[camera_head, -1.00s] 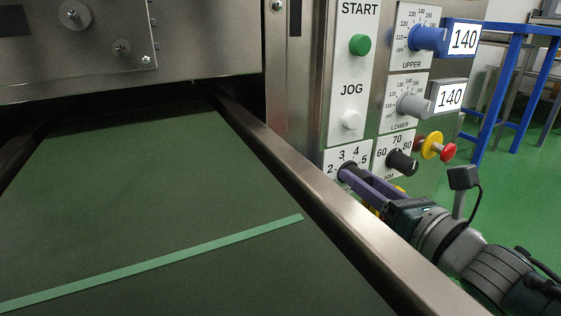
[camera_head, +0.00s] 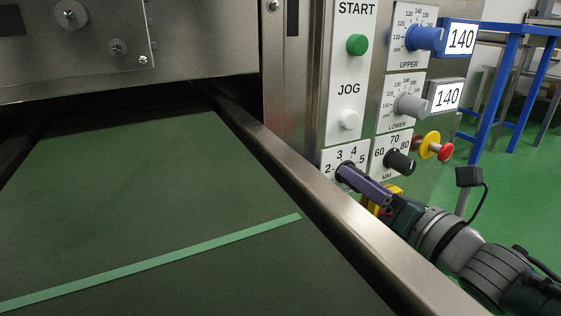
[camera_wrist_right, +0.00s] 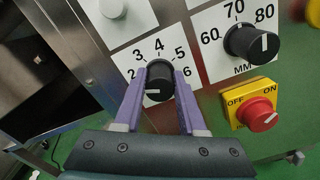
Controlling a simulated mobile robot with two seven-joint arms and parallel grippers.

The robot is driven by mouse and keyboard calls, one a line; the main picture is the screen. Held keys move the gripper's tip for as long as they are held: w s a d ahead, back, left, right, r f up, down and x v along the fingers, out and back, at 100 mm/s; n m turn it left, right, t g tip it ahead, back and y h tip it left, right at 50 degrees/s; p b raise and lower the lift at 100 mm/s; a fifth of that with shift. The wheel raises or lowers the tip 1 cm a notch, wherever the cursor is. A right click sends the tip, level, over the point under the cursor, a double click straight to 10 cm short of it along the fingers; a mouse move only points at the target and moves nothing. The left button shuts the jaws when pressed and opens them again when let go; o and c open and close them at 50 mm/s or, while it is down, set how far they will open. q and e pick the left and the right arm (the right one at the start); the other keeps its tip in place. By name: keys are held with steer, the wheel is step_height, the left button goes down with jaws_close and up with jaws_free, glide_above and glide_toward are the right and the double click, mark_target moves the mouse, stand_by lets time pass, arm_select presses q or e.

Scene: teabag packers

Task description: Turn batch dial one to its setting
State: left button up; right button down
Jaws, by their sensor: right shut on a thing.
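A black dial (camera_wrist_right: 160,82) on a white plate numbered 2 to 6 sits between the two purple fingers of my right gripper (camera_wrist_right: 158,88) in the right wrist view. The fingers are shut on its sides. A short white mark shows on the lower left of its face, on the side of the 2. In the head view my right gripper (camera_head: 352,176) reaches this dial from the lower right and hides most of it. The plate's numbers (camera_head: 347,154) show above the fingers. I cannot read which dial is named batch dial one. My left gripper is out of view.
A black MM dial (camera_head: 400,162) is close on the right. Above are the grey LOWER dial (camera_head: 411,105) and blue UPPER dial (camera_head: 425,38), both displays reading 140. A yellow box with a red knob (camera_wrist_right: 256,114) lies just right of my fingers. A metal rail (camera_head: 290,165) borders the green belt.

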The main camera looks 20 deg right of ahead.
steer(key=shift+c, duration=2.4)
jaws_free()
steer(key=shift+s, duration=0.1)
steer(key=s+p, duration=0.3)
steer(key=s, duration=0.6)
steer(key=shift+s+d, duration=0.4)
